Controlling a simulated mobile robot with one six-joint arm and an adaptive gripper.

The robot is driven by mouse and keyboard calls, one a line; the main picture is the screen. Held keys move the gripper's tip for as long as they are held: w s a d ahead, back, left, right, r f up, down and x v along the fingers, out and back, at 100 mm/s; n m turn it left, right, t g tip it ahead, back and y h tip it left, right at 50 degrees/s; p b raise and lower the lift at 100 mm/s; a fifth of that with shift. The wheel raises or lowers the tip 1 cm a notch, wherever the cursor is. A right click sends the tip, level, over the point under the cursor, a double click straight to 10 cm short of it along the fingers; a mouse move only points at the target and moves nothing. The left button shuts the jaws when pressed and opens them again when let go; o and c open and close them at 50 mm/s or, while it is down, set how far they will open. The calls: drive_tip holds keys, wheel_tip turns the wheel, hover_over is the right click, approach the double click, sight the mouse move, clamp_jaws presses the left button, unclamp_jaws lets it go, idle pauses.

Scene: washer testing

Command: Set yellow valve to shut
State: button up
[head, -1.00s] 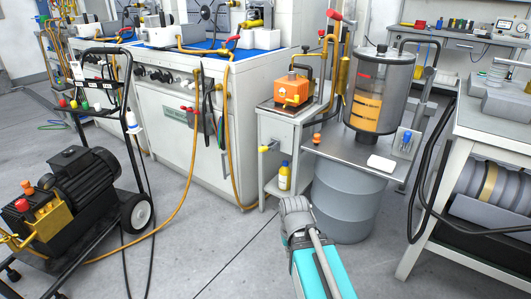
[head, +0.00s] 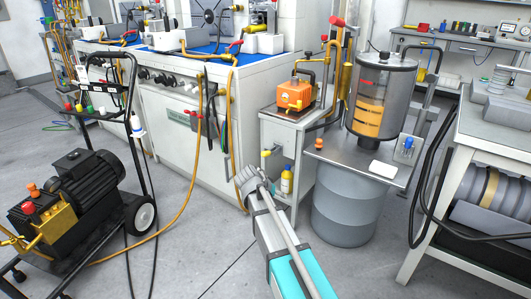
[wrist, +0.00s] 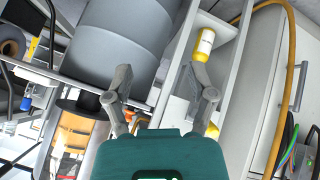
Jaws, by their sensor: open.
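A small yellow valve handle (head: 266,154) sticks out from the side of the small grey cart, below the orange pump, in the head view. How it is turned is too small to tell. My arm's end is just in front of and below it, and my gripper's fingers are hidden there. In the wrist view my gripper (wrist: 156,74) is open and empty, its two fingers spread toward the cart. A yellow patch (wrist: 212,130) shows beside the right finger. It may be the valve, but I cannot tell.
A yellow bottle (head: 286,180) stands on the cart's lower shelf, close to my arm; it also shows in the wrist view (wrist: 204,45). A grey drum (head: 350,207) stands right of it. An orange hose (head: 190,185) hangs at left.

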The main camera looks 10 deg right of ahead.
sight(263, 154)
drive_tip(key=w+a+r+m+t+h, duration=0.1)
drive_tip(key=w+a+r+t, duration=0.1)
drive_tip(key=w+a+r, duration=0.2)
drive_tip(key=w+a+r+m+t+h+p, duration=0.1)
drive_tip(key=w+a+r+t, duration=0.2)
drive_tip(key=w, duration=0.7)
drive_tip(key=shift+w+a+r+h, duration=0.4)
drive_tip(key=shift+a+r, duration=0.5)
drive_tip(key=shift+a, duration=0.3)
drive_tip(key=shift+b+x, duration=2.45)
drive_tip(key=shift+x, duration=4.45)
drive_tip(key=shift+r, duration=0.1)
clamp_jaws()
